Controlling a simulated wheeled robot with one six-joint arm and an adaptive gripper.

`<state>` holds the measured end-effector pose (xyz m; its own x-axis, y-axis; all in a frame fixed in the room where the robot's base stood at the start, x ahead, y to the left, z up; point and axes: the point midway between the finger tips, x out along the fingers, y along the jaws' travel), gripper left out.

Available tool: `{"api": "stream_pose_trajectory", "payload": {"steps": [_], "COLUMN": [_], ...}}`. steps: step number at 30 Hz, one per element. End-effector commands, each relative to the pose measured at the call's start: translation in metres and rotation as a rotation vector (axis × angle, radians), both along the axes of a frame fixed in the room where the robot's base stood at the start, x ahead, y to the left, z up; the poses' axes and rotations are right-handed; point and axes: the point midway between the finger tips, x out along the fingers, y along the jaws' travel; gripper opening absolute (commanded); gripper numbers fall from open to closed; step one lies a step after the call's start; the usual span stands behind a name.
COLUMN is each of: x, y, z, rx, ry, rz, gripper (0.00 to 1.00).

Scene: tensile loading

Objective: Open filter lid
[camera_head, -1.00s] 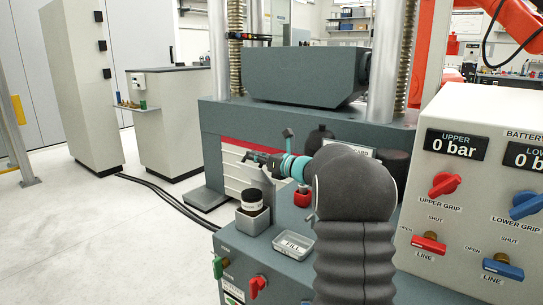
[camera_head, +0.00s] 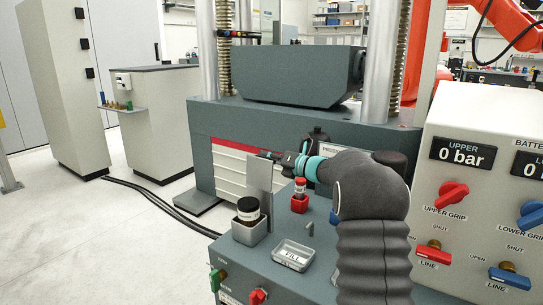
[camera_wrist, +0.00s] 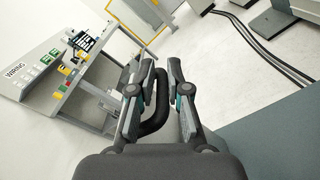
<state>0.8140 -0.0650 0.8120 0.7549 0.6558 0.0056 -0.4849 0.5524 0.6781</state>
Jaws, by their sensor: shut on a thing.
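My gripper (camera_head: 278,158) is at the end of my bent arm, beside the top of an upright grey panel (camera_head: 258,182) in the head view. I cannot tell if this panel is the filter lid. In the wrist view my gripper (camera_wrist: 162,66) shows two fingers with a dark curved bar (camera_wrist: 158,118), like a handle, between them. The fingers are shut on this bar. What the bar is fixed to is hidden.
A black-lidded jar (camera_head: 248,210) stands in a grey holder (camera_head: 250,233). A red-capped vial (camera_head: 300,185) stands in a red holder (camera_head: 299,204). A FILL tray (camera_head: 293,255) lies in front. The valve panel (camera_head: 470,190) stands at right, and the test machine (camera_head: 300,120) stands behind.

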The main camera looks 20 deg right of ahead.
Motion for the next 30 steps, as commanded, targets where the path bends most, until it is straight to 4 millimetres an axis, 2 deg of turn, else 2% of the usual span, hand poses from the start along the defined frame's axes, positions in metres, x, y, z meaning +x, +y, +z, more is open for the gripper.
{"api": "stream_pose_trajectory", "payload": {"steps": [1,23,24,25,26,30], "x": [0.0012,0.0051,0.0051,0.0051,0.0051,0.0051], "y": [0.0053,0.0011,0.0010,0.0010,0.0008,-0.0006], "z": [-0.0162,-0.0204,-0.0205,-0.0205,-0.0205,-0.0205], "rx": [0.012,0.070,0.070,0.070,0.070,0.069], "ry": [0.034,0.084,0.083,0.082,0.082,0.083], "rz": [0.014,0.016,0.016,0.016,0.016,0.013], "gripper": [0.00,0.00,0.26,0.33,0.37,0.37]}}
